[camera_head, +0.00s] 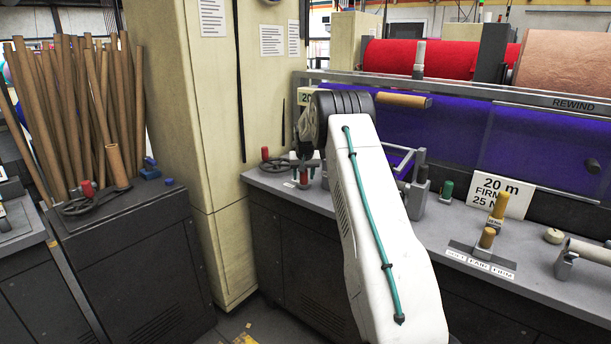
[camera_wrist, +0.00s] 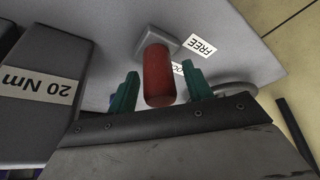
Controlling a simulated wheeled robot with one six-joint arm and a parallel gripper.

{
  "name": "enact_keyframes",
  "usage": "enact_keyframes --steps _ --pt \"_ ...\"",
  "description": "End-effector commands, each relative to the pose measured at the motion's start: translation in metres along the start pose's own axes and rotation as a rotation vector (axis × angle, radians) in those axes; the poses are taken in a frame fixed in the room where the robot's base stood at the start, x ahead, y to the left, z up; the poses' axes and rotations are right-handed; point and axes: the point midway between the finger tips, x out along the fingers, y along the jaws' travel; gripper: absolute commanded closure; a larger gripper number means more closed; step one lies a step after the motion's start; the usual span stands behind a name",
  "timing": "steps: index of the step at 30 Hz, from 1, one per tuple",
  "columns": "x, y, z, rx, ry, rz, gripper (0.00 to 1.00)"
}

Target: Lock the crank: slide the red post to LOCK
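The red post (camera_wrist: 158,75) stands up from a grey base (camera_wrist: 172,36) on the grey bench top. It also shows small in the head view (camera_head: 303,177). A FREE label (camera_wrist: 202,47) lies beside the base; a second label (camera_wrist: 188,68), partly hidden by a finger, shows only a few letters. My gripper (camera_wrist: 160,84) has its two teal fingers on either side of the red post, with a narrow gap on each side. It is open. The dark crank wheel with a red knob (camera_head: 265,153) is just left of it in the head view.
A grey block with a 20 Nm label (camera_wrist: 38,84) is at the left in the wrist view. A beige pillar (camera_head: 215,130) stands left of the bench.

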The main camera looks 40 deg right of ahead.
Motion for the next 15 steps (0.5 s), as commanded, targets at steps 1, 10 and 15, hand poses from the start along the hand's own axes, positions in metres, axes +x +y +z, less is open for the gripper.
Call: enact_keyframes --steps 1,10,15 --pt "0.0 0.0 0.0 0.0 0.0 0.0 0.5" --pt "-0.01 0.0 -0.001 0.001 0.002 0.0 0.5" --pt "-0.039 0.0 -0.001 0.001 0.003 0.0 0.5"
